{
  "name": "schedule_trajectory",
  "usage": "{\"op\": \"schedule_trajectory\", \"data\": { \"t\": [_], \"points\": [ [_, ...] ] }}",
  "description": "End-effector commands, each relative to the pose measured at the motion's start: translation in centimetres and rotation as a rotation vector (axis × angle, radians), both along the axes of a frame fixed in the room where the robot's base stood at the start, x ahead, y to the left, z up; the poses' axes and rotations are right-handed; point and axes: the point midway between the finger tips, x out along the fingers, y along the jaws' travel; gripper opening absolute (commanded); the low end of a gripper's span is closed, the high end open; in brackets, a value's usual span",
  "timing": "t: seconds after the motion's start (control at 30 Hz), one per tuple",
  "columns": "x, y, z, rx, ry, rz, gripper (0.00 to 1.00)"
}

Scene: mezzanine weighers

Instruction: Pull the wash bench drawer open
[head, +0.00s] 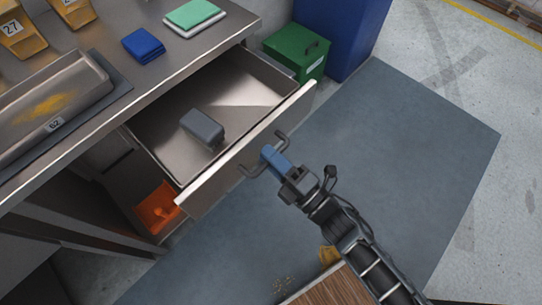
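The wash bench drawer (247,150) stands well open below the bench top, its metal inside showing. A dark grey block-like item (203,128) lies in it. A dark bar handle (281,136) is fixed to the drawer's front.
The bench top (150,72) holds a stained metal tray (75,85), blue cloth (143,45), green-topped pad (194,14) and yellow numbered holders (20,35). A green box (295,50) and blue cabinet (335,30) stand beyond. An orange bin (157,207) sits below. The grey mat (400,135) has clear room.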

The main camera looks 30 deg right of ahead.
Motion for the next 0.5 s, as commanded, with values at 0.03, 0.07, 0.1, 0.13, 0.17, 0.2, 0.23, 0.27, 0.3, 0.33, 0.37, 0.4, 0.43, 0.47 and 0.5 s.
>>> {"op": "schedule_trajectory", "data": {
  "t": [0.03, 0.07, 0.1, 0.13, 0.17, 0.2, 0.23, 0.27, 0.3, 0.33, 0.37, 0.4, 0.43, 0.47, 0.5],
  "points": [
    [0.0, 0.0, 0.0, 0.000, -0.001, 0.001, 0.35],
    [0.0, 0.0, 0.0, 0.000, -0.001, 0.001, 0.35],
    [0.0, 0.0, 0.0, 0.000, -0.001, 0.001, 0.35],
    [0.0, 0.1, 0.0, 0.000, -0.001, 0.001, 0.35],
    [0.0, 0.1, 0.0, 0.000, -0.001, 0.001, 0.35],
    [0.0, 0.1, 0.1, 0.000, -0.001, 0.002, 0.35],
    [0.0, 0.1, 0.0, 0.000, -0.001, 0.002, 0.35],
    [-0.1, 0.1, 0.0, 0.000, -0.001, 0.002, 0.35],
    [-0.2, 0.0, -0.1, 0.000, -0.001, 0.002, 0.35],
    [-0.4, 0.0, -0.1, 0.001, -0.001, 0.002, 0.35],
    [-0.7, -0.1, -0.2, 0.001, 0.000, 0.002, 0.35],
    [-1.2, -0.2, -0.4, 0.001, 0.001, 0.002, 0.35],
    [-1.6, -0.3, -0.5, 0.001, 0.001, 0.002, 0.35],
    [-2.0, -0.4, -0.6, 0.000, 0.001, 0.002, 0.35],
    [-2.7, -0.6, -0.8, 0.000, 0.002, 0.001, 0.35]
  ]
}}
